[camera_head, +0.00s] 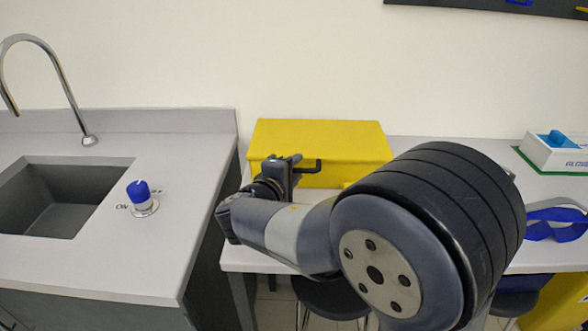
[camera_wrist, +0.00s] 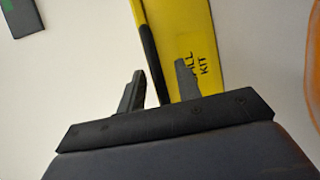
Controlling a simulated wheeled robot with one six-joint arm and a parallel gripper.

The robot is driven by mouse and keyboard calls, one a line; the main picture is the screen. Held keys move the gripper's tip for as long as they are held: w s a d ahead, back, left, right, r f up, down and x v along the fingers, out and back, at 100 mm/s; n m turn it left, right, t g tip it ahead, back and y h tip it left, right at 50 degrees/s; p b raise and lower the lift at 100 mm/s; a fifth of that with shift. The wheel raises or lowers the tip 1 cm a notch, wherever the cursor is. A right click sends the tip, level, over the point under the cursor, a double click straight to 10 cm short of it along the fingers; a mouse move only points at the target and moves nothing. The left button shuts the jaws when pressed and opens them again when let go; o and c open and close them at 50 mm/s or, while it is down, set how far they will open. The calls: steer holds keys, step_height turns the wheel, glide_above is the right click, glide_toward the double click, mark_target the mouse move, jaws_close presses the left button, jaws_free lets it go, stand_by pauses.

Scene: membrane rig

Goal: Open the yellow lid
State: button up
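A yellow box with a yellow lid (camera_head: 318,133) stands on the counter against the wall. A black handle (camera_head: 318,167) sticks out from its front. My gripper (camera_head: 290,165) is at the front of the box, beside the handle's left part. In the wrist view my gripper (camera_wrist: 158,85) is open, its two fingers apart. There the black handle (camera_wrist: 151,50) runs between the fingers in the picture; I cannot tell whether they touch it. The yellow face (camera_wrist: 190,25) behind carries partly hidden lettering, with "KIT" readable. The lid looks shut. My arm hides the box's lower right front.
A sink (camera_head: 50,200) with a tap (camera_head: 60,75) and a blue-topped knob (camera_head: 140,195) are on the left counter. A white box (camera_head: 555,153) and blue goggles (camera_head: 555,225) lie at the right. Stools (camera_head: 330,297) stand under the counter.

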steer(key=shift+c, duration=0.2)
jaws_close()
stand_by(0.5)
